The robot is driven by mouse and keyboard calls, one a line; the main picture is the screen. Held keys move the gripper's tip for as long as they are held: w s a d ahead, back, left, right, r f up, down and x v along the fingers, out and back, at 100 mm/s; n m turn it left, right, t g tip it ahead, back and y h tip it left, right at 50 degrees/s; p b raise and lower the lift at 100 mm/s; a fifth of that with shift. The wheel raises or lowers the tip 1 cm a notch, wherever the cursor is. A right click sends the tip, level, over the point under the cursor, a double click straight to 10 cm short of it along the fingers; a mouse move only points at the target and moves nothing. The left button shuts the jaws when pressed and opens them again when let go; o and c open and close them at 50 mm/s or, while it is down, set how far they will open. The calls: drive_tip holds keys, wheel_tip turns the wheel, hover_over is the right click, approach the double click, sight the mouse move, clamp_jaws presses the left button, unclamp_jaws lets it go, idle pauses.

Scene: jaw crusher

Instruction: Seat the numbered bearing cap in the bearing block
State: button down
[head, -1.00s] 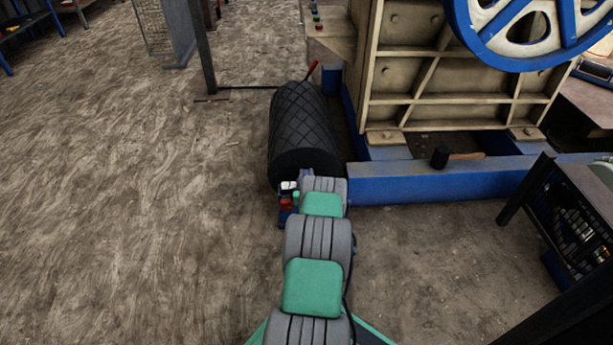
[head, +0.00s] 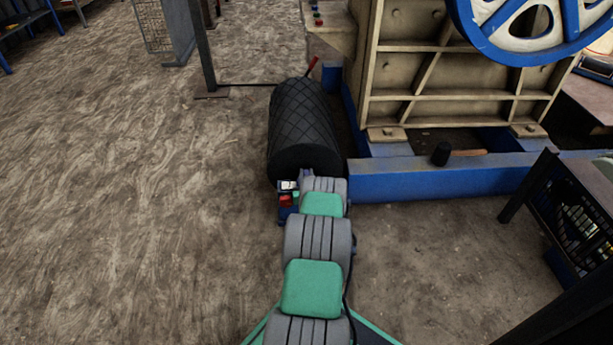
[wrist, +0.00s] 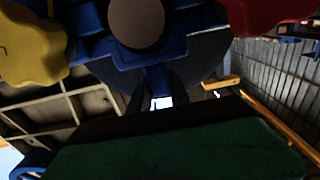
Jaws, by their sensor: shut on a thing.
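In the wrist view, the two dark fingers of my gripper (wrist: 163,90) are shut on the stem of a blue piece (wrist: 157,76). It appears to be the bearing cap; no number on it can be read. A brown round disc (wrist: 137,22) shows at the blue parts above. A yellow part (wrist: 30,45) with a dark mark is at left and a red part (wrist: 268,12) at right. The bearing block cannot be told apart clearly. In the head view, my arm covers the gripper; a small red and blue assembly (head: 286,200) shows beside the arm's far end.
A dark rack (head: 580,215) is at right. The floor at left is clear.

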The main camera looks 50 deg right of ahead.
drive_tip(key=c, duration=1.2)
unclamp_jaws()
drive_tip(key=shift+o, duration=0.4)
drive_tip(key=shift+f, duration=0.25)
drive_tip(key=p+v, duration=0.2)
drive_tip(key=v, duration=0.6)
drive_tip(key=shift+r+p, duration=0.15)
drive_tip(key=shift+p, duration=0.25)
drive_tip(key=shift+r, duration=0.1)
